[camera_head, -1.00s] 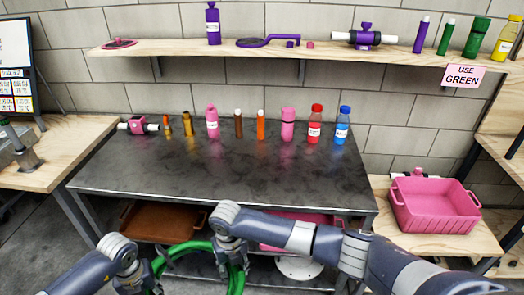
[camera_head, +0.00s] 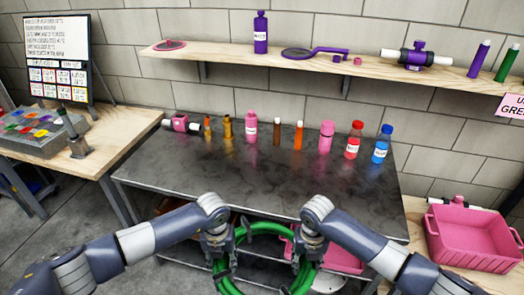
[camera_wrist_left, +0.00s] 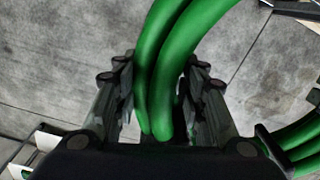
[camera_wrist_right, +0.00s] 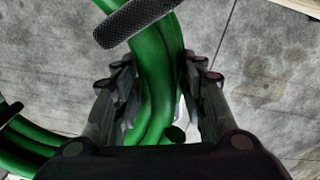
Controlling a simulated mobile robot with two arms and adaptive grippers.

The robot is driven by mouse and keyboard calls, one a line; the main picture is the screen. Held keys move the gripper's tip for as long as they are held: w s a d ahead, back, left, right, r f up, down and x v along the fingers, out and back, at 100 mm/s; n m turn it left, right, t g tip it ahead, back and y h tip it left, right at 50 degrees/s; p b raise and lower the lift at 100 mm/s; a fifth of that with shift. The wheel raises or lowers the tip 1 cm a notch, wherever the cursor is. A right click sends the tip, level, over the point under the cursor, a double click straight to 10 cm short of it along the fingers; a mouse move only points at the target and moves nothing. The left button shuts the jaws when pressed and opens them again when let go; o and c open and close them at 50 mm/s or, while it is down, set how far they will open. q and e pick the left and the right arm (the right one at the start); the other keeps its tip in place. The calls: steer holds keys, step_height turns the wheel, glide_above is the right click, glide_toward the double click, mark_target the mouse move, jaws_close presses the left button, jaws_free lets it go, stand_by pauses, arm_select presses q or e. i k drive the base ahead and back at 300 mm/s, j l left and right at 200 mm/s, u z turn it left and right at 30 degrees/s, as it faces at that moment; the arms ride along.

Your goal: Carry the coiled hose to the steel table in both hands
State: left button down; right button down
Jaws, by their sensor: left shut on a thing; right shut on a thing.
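The green coiled hose (camera_head: 262,229) hangs between my two grippers in front of the steel table (camera_head: 270,185), at about its front edge. My left gripper (camera_head: 219,250) is shut on the left side of the coil; in the left wrist view the hose strands (camera_wrist_left: 165,70) pass between its fingers. My right gripper (camera_head: 308,252) is shut on the right side; the strands (camera_wrist_right: 155,80) run between its fingers in the right wrist view, with a dark textured band around them. The lower part of the coil is cut off by the head view's bottom edge.
Bottles and small tubes, such as a red-capped bottle (camera_head: 353,140), stand in a row along the table's back. The front half of the tabletop is clear. A pink bin (camera_head: 468,240) is at the right; a wooden bench (camera_head: 125,140) is at the left.

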mark_target(264, 180)
steer(key=i, duration=1.35)
